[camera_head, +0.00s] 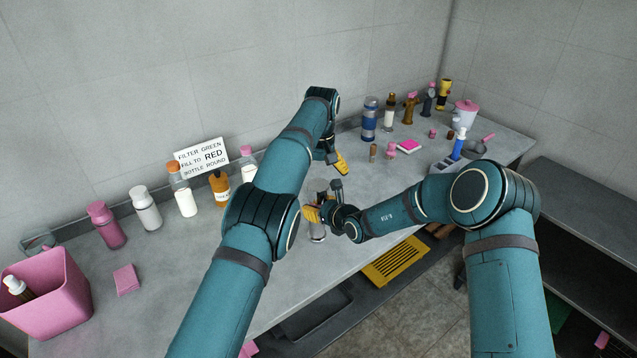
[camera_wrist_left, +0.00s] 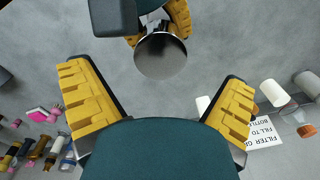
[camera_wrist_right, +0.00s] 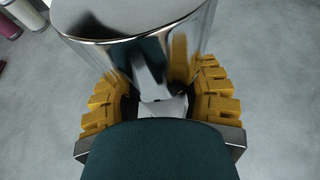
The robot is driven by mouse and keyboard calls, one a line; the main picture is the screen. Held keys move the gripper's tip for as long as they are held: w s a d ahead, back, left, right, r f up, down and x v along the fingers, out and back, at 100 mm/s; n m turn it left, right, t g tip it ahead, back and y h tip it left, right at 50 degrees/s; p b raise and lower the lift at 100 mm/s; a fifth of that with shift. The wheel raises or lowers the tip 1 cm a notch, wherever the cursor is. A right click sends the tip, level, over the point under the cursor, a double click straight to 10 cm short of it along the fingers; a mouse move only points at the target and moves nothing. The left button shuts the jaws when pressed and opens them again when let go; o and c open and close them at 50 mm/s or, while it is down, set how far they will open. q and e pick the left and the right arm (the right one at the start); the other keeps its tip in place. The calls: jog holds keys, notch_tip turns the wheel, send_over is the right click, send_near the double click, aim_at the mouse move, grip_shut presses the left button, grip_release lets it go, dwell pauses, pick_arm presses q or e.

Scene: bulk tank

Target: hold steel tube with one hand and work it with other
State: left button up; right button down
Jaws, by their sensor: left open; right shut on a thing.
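The steel tube (camera_head: 318,234) is a shiny cylinder over the front middle of the counter, partly hidden by my right gripper (camera_head: 317,213). My right gripper is shut on the tube, whose mirror-like wall (camera_wrist_right: 150,50) stands between the yellow fingers in the right wrist view. In the left wrist view the tube's round grey end (camera_wrist_left: 161,56) faces the camera, with my right fingers beside it. My left gripper (camera_head: 338,162) is open and empty, above and behind the tube, with its fingers spread wide and apart from it in the left wrist view.
A sign (camera_head: 202,156) and several bottles line the wall at the left. A pink bin (camera_head: 45,295) and pink sponge (camera_head: 126,279) are at the front left.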

pick_arm(q)
jog(key=shift+r, duration=0.35)
pick_arm(e)
jog(key=shift+r, duration=0.1)
jog(key=shift+c, duration=1.8)
grip_release()
jog(key=v, duration=1.2)
